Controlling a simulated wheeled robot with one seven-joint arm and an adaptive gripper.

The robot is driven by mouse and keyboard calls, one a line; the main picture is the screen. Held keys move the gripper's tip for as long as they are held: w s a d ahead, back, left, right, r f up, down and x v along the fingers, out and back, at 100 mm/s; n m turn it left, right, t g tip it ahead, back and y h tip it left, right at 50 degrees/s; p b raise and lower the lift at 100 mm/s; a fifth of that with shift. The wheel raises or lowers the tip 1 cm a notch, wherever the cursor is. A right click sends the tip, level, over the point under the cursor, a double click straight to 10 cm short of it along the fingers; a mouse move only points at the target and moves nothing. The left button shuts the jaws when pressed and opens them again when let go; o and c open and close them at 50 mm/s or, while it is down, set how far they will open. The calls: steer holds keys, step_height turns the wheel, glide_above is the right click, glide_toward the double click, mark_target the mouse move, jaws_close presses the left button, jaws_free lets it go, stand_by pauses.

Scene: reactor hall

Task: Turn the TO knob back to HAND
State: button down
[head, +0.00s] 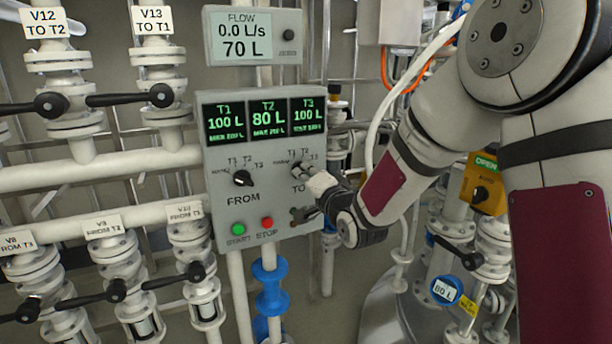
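The TO knob (297,168) is on the right half of the grey control panel (222,218), above the word TO. Labels HAND, T1, T2 and T3 are arranged around it, some of them partly covered. My gripper (305,190) reaches in from the right, close in front of the knob. Its fingers are small and overlap the panel. I cannot tell whether they touch the knob or whether they are open or shut.
The black FROM knob (243,178) is left of the TO knob. A green START button (238,229) and red STOP button (267,222) are below. The tank display (265,115) reads T1 100 L, T2 80 L, T3 100 L. Valve handles (160,95) stick out at left.

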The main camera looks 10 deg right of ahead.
stand_by(0.4)
steer(key=n+b, duration=2.3)
steer(key=b, duration=0.2)
steer(key=shift+n, duration=0.4)
steer(key=shift+b, duration=0.35)
steer(key=c, duration=1.7)
jaws_free()
